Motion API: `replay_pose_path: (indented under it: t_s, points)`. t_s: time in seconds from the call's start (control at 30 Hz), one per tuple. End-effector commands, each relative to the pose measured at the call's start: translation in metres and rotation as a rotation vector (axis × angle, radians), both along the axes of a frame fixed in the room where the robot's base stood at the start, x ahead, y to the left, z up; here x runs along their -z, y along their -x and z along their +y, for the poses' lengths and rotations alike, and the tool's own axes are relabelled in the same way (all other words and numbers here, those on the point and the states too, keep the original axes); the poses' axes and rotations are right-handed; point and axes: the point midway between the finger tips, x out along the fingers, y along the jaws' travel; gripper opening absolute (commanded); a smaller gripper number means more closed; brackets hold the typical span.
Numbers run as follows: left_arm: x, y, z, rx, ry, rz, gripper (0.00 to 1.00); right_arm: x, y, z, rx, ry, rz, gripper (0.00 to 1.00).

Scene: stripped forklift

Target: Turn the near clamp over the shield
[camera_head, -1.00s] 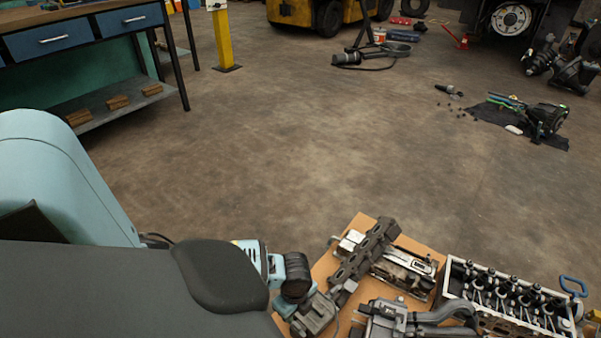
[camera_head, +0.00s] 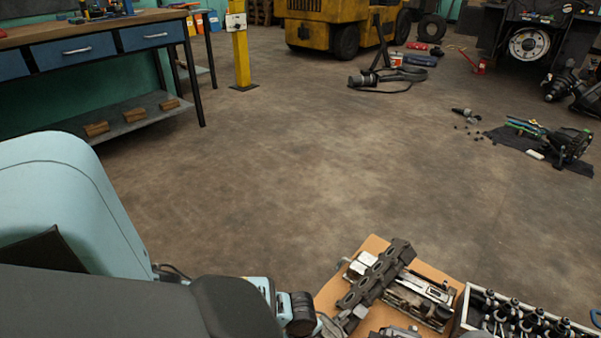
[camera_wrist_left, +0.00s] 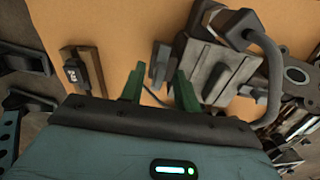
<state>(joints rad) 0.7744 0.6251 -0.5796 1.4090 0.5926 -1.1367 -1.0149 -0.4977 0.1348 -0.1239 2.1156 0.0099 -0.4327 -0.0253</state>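My left gripper (camera_wrist_left: 159,88) shows in the left wrist view with its two green fingers apart and the tan board (camera_wrist_left: 120,20) visible between them. A small dark upright piece (camera_wrist_left: 160,63) stands just beyond the fingers, beside a grey metal block (camera_wrist_left: 215,68). A black fitting on a small brown block (camera_wrist_left: 74,72) is to the left of the fingers. I cannot tell which of these is the near clamp or the shield. In the head view my left arm covers the lower left and its fingers do not show. My right gripper is not in view.
In the head view a long dark part (camera_head: 378,274) lies over silvery metal parts (camera_head: 428,292) on the board. An engine head (camera_head: 515,316) is to its right. Open floor (camera_head: 270,170) lies beyond. A blue-drawered workbench (camera_head: 65,53) stands at the left.

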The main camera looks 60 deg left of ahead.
Motion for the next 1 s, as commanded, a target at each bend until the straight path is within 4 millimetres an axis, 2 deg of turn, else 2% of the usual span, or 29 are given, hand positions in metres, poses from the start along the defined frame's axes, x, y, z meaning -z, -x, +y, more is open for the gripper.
replay_pose_path:
  t_s: [0.07,0.3,0.67,1.0]
  points:
    - [0.0,0.0,0.0,0.0,0.0,0.0,0.3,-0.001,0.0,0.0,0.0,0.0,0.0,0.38]
    - [0.0,0.0,0.0,0.0,0.0,0.0,0.0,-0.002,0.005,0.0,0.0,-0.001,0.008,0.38]
    - [-0.001,0.0,0.0,-0.029,0.001,0.0,0.0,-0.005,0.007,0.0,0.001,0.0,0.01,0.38]
    - [-0.003,0.0,-0.001,-0.229,0.001,-0.001,0.0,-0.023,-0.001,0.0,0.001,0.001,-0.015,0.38]
